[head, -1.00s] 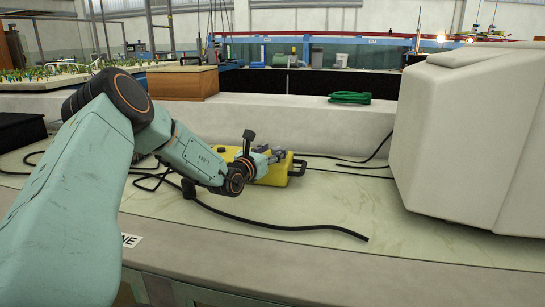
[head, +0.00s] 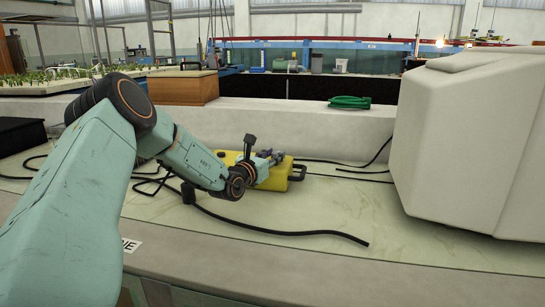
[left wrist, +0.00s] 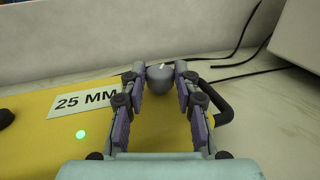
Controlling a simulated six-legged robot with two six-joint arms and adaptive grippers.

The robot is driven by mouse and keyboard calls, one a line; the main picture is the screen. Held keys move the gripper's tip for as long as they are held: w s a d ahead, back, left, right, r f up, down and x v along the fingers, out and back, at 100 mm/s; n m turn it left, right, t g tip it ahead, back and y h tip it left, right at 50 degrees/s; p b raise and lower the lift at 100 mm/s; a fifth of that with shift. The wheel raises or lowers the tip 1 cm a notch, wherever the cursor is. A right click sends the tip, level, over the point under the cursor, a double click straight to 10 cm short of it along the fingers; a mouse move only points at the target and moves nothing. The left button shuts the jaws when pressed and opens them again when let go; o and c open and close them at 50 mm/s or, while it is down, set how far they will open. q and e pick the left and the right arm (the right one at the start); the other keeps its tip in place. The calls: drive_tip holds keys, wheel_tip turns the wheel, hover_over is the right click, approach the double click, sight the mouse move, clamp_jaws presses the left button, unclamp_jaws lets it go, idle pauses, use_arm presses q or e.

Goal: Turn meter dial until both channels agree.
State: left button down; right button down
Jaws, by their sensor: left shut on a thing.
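The yellow meter (head: 272,178) lies on the pale bench top in the head view, partly hidden by my left wrist. In the left wrist view its yellow top (left wrist: 60,150) carries a "25 MM" label (left wrist: 86,102) and a lit green light (left wrist: 81,134). A grey dial (left wrist: 161,88) with a white pointer mark sits near the meter's far edge. My left gripper (left wrist: 160,82) is shut on the dial, one finger on each side. It also shows over the meter in the head view (head: 273,157). My right gripper is in neither view.
A black cable (head: 290,232) lies loose across the bench front. More cables run behind the meter. A large pale grey housing (head: 470,140) stands at the right.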

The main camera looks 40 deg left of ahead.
use_arm(q)
drive_tip(key=shift+a+h, duration=0.1)
drive_tip(key=shift+h, duration=0.2)
drive_tip(key=m+h+b, duration=0.2)
drive_tip(key=h, duration=0.1)
drive_tip(key=m+h+b, duration=0.1)
drive_tip(key=h+b, duration=0.1)
drive_tip(key=shift+a+f+m, duration=0.15)
drive_tip(key=shift+a+m, duration=0.15)
drive_tip(key=shift+a, duration=0.05)
drive_tip(key=shift+a+m+h+b, duration=0.15)
drive_tip(key=shift+m+h+b, duration=0.65)
drive_tip(key=shift+h, duration=0.8)
drive_tip(key=shift+m+b, duration=0.3)
drive_tip(key=shift+r, duration=0.2)
drive_tip(key=c, duration=1)
unclamp_jaws()
drive_tip(key=shift+s, duration=0.1)
